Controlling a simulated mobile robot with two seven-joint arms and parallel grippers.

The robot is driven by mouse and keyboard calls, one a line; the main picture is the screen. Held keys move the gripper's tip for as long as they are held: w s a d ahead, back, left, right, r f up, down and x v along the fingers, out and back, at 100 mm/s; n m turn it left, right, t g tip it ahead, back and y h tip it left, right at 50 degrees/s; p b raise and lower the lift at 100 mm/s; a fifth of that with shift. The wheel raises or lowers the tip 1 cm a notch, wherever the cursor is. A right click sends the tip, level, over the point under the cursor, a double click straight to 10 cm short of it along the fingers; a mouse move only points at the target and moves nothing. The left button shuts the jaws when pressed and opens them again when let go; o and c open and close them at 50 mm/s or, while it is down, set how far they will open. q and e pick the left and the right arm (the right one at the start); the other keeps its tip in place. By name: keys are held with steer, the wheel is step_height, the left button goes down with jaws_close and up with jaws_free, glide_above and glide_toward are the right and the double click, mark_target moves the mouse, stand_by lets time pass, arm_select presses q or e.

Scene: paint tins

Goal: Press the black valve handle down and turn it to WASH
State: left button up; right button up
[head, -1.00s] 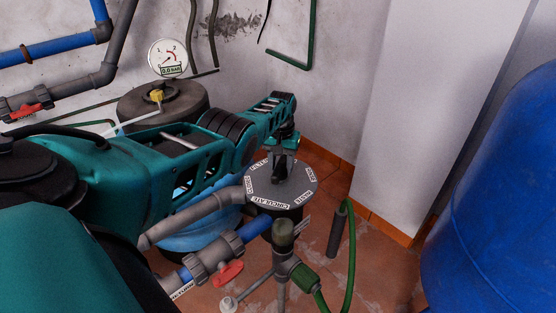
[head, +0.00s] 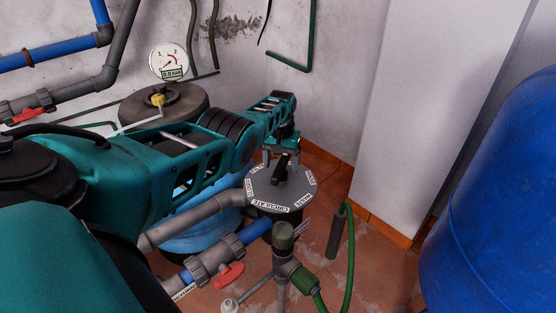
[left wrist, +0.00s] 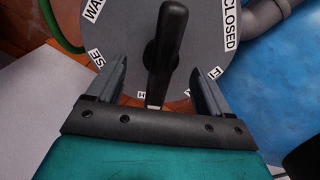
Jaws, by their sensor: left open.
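The black valve handle (head: 281,170) lies across the middle of a round grey valve top (head: 300,192) with white position labels around its rim. CIRCULATE faces the front in the head view. My left gripper (head: 281,155) is open at the far side of the valve top, with its fingers spread about the handle's far end. In the left wrist view, the handle (left wrist: 165,45) passes between the open fingers (left wrist: 160,66) with a gap on each side. Its pale near tip lies beside a label ending in H, mostly hidden by the gripper. CLOSED reads at the right.
A pressure gauge (head: 169,61) stands behind my left arm. Grey and blue pipes with a red tap handle (head: 229,275) and a green hose (head: 350,250) are in front of the valve. A large blue tank (head: 500,190) fills the right. Tiled floor lies between.

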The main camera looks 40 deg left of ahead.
arm_select(q)
step_height(320, 180, up, 2)
steer(key=shift+r+p, duration=0.2)
steer(key=shift+p, duration=0.6)
step_height(320, 180, up, 2)
steer(key=shift+r+p, duration=0.2)
steer(key=shift+p, duration=1)
steer(key=shift+r+p, duration=0.3)
steer(key=shift+r, duration=0.05)
arm_select(e)
steer(key=shift+s+d+r+h, duration=0.2)
steer(key=shift+d+r, duration=0.2)
steer(key=shift+r, duration=0.15)
steer(key=shift+s+d+r+h, duration=0.1)
steer(key=shift+s+d+r, duration=0.1)
steer(key=shift+d+r, duration=0.25)
arm_select(q)
steer(key=shift+f, duration=0.1)
